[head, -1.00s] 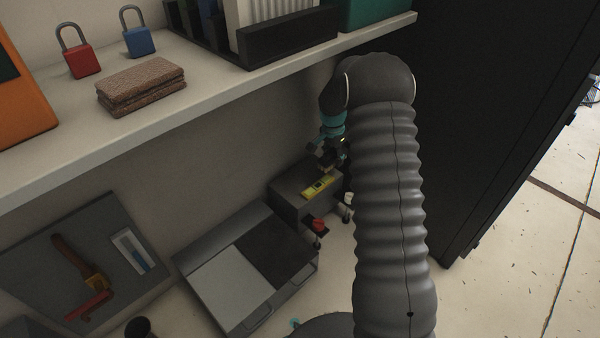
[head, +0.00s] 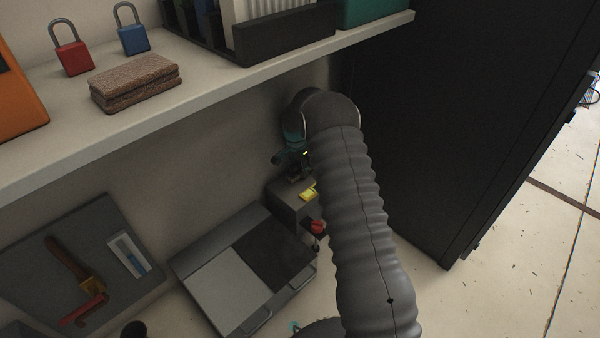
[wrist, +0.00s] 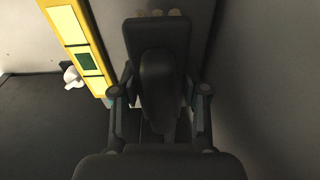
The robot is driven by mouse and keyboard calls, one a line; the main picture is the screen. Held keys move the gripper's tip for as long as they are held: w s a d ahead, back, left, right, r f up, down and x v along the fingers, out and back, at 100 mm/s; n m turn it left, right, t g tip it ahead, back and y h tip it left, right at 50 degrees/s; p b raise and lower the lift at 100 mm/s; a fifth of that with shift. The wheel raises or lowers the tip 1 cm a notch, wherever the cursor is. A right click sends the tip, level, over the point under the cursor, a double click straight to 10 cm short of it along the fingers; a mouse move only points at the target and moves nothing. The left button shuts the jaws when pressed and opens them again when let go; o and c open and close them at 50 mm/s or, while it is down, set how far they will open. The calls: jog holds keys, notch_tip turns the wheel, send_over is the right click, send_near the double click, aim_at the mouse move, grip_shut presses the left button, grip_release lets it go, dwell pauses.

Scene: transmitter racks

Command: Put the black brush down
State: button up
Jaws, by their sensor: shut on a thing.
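The black brush (wrist: 160,38) is between the fingers of my gripper (wrist: 158,95) in the wrist view, its dark handle running toward the palm. My gripper is shut on it. In the head view my gripper (head: 295,169) is low by the back wall, above the far end of a grey box (head: 289,201). My arm hides part of the gripper and box there. I cannot tell whether the brush touches the box.
A red knob (head: 317,226) is in front. A grey case (head: 235,270) lies left, a black cabinet (head: 430,130) stands right, and a shelf (head: 200,110) is overhead.

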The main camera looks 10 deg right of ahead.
jog(key=shift+f, duration=0.9)
jog(key=shift+f, duration=0.1)
jog(key=shift+f, duration=0.15)
jog(key=o, duration=1)
jog(key=r, duration=0.8)
jog(key=shift+s+a+p, duration=0.25)
jog(key=shift+a+p, duration=0.15)
